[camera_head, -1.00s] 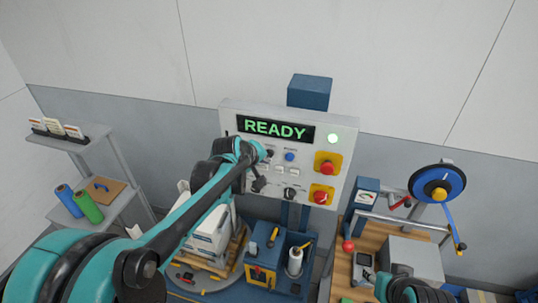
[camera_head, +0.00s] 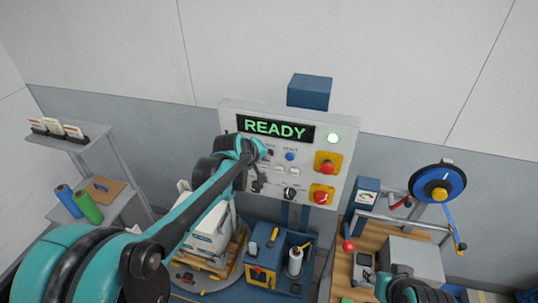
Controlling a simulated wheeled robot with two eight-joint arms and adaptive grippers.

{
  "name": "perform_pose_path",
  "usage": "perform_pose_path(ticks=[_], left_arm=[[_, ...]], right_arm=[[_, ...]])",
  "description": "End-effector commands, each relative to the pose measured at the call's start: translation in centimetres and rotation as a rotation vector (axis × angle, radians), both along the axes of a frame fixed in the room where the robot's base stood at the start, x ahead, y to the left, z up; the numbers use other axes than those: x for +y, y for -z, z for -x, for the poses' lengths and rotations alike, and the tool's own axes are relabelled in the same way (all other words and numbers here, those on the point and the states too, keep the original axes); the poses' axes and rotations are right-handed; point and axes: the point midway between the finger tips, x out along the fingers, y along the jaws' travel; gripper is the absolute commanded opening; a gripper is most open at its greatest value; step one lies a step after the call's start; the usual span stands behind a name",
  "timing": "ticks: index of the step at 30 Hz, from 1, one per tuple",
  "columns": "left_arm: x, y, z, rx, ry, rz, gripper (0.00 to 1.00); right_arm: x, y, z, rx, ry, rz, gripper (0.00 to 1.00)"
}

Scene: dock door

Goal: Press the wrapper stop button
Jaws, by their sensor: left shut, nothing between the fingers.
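The wrapper's control panel (camera_head: 229,110) stands upright in the middle, with a lit display (camera_head: 275,128) reading READY and a lit green lamp (camera_head: 333,138). On its right side are two red knobs on yellow plates, an upper one (camera_head: 327,167) and a lower one (camera_head: 320,196). A blue button (camera_head: 290,156) and a black knob (camera_head: 290,193) sit left of them. My left gripper (camera_head: 257,185) is shut and empty in front of the panel's left part, left of the red knobs. My left arm hides the panel's lower left. My right arm shows only partly at the bottom edge; its gripper is not visible.
A wrapped white load (camera_head: 212,232) stands on a pallet behind my left arm. A workbench (camera_head: 376,236) with a blue strapping reel (camera_head: 422,183) is at the right. A shelf (camera_head: 92,142) with blue and green rolls is at the left.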

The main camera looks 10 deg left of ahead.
Motion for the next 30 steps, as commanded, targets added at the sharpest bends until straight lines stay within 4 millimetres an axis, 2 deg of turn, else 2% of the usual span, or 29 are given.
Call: perform_pose_path(ticks=[30], left_arm=[[-0.03, 0.0, -0.91, 0.0, 0.0, 0.0, 0.0]], right_arm=[[0.0, 0.16, 0.01, 0.0, 0.0, 0.0, 0.4]])
